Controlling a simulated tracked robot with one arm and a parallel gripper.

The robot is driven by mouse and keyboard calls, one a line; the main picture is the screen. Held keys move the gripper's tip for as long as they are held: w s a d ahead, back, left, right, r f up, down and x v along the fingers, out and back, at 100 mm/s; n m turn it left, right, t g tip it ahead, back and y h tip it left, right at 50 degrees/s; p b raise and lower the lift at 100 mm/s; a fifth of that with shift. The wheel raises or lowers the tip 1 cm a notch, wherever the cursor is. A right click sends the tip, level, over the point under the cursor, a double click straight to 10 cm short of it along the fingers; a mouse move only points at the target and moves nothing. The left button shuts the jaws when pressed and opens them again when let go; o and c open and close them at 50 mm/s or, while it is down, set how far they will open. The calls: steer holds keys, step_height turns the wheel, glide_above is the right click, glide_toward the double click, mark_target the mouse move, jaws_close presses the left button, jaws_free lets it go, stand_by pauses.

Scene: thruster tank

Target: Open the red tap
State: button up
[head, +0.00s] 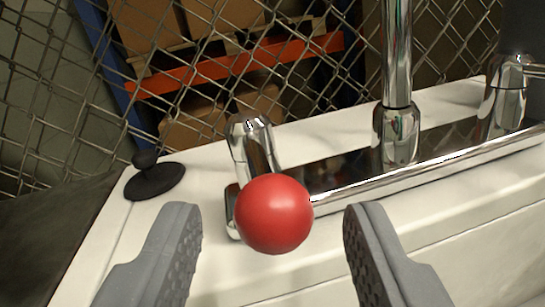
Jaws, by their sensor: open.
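The red tap knob (274,214) is a round red ball in the middle of the view, in front of a chrome tap body (252,150). My gripper (272,235) is open, with one grey finger to the left of the red ball and one to the right. There is a visible gap between each finger and the ball in the picture. Whether the fingertips reach level with the ball in depth is hard to tell. The ball hides part of the chrome base behind it.
A chrome upright pipe (398,60) and another chrome fitting (504,95) stand to the right on a chrome bar (420,172). A black plug (153,178) lies on the white sink rim (105,240). A wire fence (60,90) stands behind.

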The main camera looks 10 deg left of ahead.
mark_target(256, 157)
steer(key=shift+w+f, duration=0.15)
steer(key=shift+w, duration=0.35)
steer(key=shift+w+a, duration=0.1)
steer(key=shift+w, duration=0.65)
